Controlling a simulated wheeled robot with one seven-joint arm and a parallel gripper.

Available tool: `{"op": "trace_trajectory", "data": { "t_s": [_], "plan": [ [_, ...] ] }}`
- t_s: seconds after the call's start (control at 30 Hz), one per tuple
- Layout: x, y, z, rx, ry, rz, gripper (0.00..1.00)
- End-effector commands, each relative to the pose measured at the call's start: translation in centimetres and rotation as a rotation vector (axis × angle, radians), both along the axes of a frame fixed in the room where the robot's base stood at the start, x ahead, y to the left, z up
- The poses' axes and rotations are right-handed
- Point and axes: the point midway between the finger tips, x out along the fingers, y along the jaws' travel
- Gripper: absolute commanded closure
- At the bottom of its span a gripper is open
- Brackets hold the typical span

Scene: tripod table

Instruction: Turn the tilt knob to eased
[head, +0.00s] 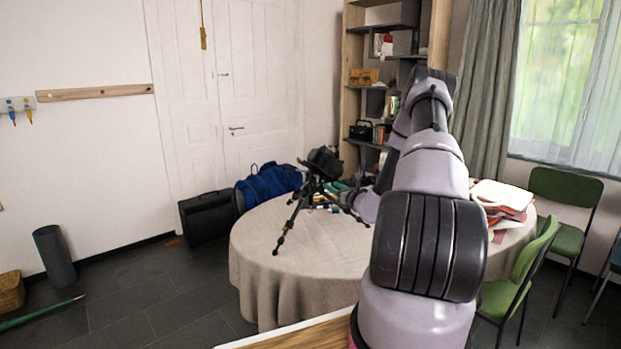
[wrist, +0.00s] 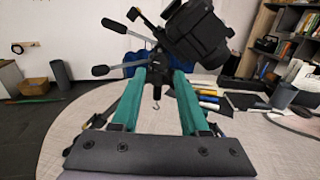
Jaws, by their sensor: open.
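A black tripod (head: 310,195) stands on the round table, with a dark camera (head: 325,160) on its head. In the wrist view the camera (wrist: 190,35) is tilted, at the top right of centre. Black-and-grey handles stick out to the left of the tripod head, an upper one (wrist: 115,27) and a lower one (wrist: 100,71). I cannot tell which part is the tilt knob, and no setting marks are readable. My gripper (wrist: 158,75) is open, its green fingers apart, with the tripod's centre column showing between and beyond the fingertips.
The table (head: 260,245) has a pale cloth. Pens and tubes (wrist: 210,98) lie right of the tripod, and papers (head: 500,195) lie at the table's right. A blue bag (head: 268,182), a black case (head: 205,215) and green chairs (head: 560,200) stand around it. The table's left front is clear.

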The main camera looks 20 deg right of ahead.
Motion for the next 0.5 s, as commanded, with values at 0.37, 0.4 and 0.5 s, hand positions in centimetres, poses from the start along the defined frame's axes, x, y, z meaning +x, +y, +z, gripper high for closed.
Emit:
{"op": "trace_trajectory", "data": {
  "t_s": [0.37, 0.4, 0.5],
  "plan": [
    [5.7, 0.8, 0.0, 0.001, -0.003, -0.003, 0.55],
    [6.4, 0.9, -0.1, -0.001, -0.002, -0.002, 0.55],
    [8.1, 1.2, 0.0, 0.001, -0.002, -0.002, 0.55]
  ]
}}
